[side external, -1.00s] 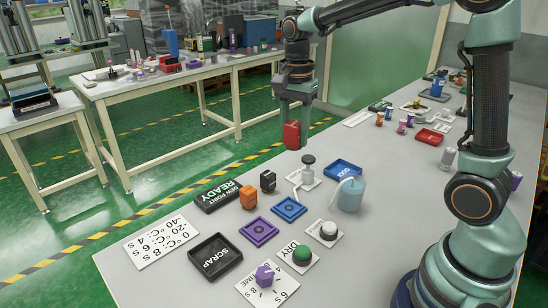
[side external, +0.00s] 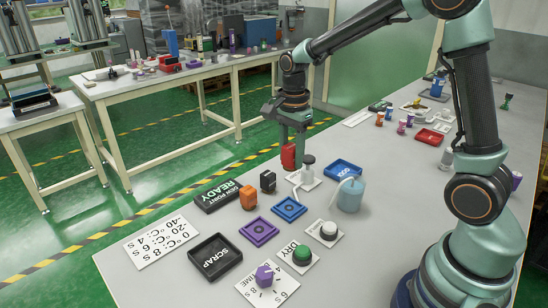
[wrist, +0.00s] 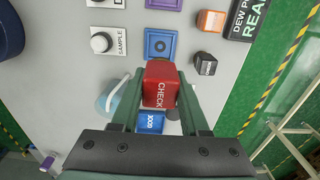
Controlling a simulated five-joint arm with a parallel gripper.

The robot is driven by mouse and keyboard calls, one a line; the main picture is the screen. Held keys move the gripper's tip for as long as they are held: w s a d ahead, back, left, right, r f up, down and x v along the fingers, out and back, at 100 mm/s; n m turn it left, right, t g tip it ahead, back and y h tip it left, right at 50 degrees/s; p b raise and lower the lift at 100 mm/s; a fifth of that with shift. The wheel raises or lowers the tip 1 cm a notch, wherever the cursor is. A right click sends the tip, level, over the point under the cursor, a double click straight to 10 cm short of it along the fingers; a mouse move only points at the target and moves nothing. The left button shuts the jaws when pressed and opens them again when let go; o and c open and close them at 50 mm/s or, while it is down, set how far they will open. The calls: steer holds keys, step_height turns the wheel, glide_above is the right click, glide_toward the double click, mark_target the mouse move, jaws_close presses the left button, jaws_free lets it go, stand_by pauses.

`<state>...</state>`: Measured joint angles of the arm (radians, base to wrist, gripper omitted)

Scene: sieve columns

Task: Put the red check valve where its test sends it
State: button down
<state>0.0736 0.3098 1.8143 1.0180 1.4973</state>
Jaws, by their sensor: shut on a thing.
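My gripper (side external: 291,150) is shut on the red check valve (side external: 288,157) and holds it near the white stand with a grey knob (side external: 307,165). In the wrist view the red valve (wrist: 161,85) shows the word CHECK between the two fingers. I cannot tell whether it touches the stand. A blue tray marked GOOD (side external: 343,168) lies behind the stand. A black SCRAP tray (side external: 215,257) lies at the front left. A card (side external: 160,242) lists temperatures with seconds. A purple dial (side external: 264,275) sits on a TIME plate.
A blue cup (side external: 351,196) with a white tube stands right of the stand. An orange block (side external: 248,197) and a black block (side external: 268,181) stand by the DEW POINT READY box (side external: 217,195). Purple (side external: 260,231) and blue (side external: 289,209) square plates lie in front, near green (side external: 302,254) and white (side external: 328,231) buttons.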

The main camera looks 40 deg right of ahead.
mark_target(289, 208)
step_height(289, 208, down, 13)
steer(key=shift+r, duration=0.15)
stand_by(0.4)
steer(key=shift+c, duration=2.1)
jaws_free()
steer(key=shift+f, duration=0.2)
